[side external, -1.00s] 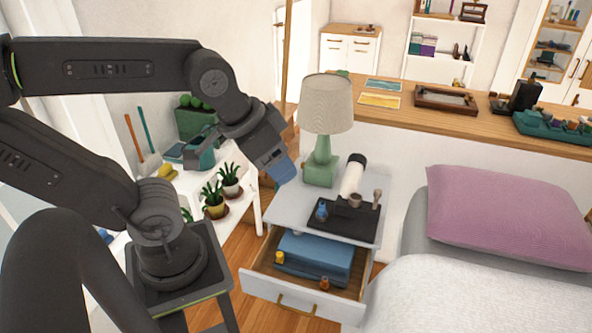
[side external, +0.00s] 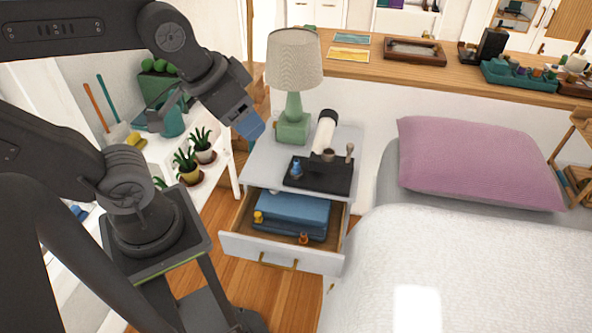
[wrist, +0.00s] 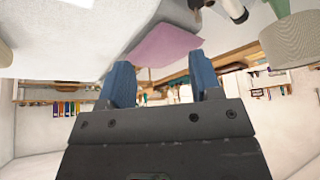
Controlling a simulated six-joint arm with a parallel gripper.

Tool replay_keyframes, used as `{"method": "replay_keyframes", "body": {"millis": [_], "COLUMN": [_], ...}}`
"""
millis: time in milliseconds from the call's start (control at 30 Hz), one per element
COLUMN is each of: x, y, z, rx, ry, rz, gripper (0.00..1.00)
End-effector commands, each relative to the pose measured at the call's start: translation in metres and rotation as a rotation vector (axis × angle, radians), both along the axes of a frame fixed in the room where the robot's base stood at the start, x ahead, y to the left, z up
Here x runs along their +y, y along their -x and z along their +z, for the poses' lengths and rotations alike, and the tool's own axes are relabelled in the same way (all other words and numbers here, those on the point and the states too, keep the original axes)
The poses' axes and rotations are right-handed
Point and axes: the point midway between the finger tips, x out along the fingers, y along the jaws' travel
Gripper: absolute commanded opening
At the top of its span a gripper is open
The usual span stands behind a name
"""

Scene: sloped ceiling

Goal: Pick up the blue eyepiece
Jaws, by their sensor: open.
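The small blue eyepiece (side external: 296,170) stands at the left end of a black tray (side external: 318,185) on the grey-white nightstand (side external: 262,165). A white telescope tube (side external: 324,132) stands behind the tray, with a dark cup-like piece and a small grey-brown piece to the right. My gripper (side external: 250,128) is above the nightstand's left edge, left of the lamp base, well apart from the eyepiece. In the wrist view my gripper (wrist: 163,78) has its two blue fingers spread with nothing between them. I cannot make out the eyepiece there.
A green lamp (side external: 292,108) stands close to my gripper's right. The open drawer (side external: 282,250) holds blue cases (side external: 292,207), a yellow piece (side external: 258,217) and an orange piece (side external: 304,238). The bed with a pink pillow (side external: 475,165) is right; potted plants (side external: 188,165) are left.

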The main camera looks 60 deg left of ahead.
Motion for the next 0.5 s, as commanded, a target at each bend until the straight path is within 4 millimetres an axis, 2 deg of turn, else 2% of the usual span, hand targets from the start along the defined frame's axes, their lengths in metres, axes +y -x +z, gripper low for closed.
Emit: {"method": "replay_keyframes", "body": {"millis": [100,333,433,500], "x": [0.000,0.000,0.003,0.007], "y": [0.000,-0.001,-0.010,-0.024], "z": [0.000,0.000,0.001,0.000], "rx": [0.000,0.001,0.015,0.034], "ry": [0.000,-0.001,-0.008,-0.020], "rz": [0.000,0.000,-0.007,-0.020], "gripper": [0.52,0.52,0.52,0.52]}}
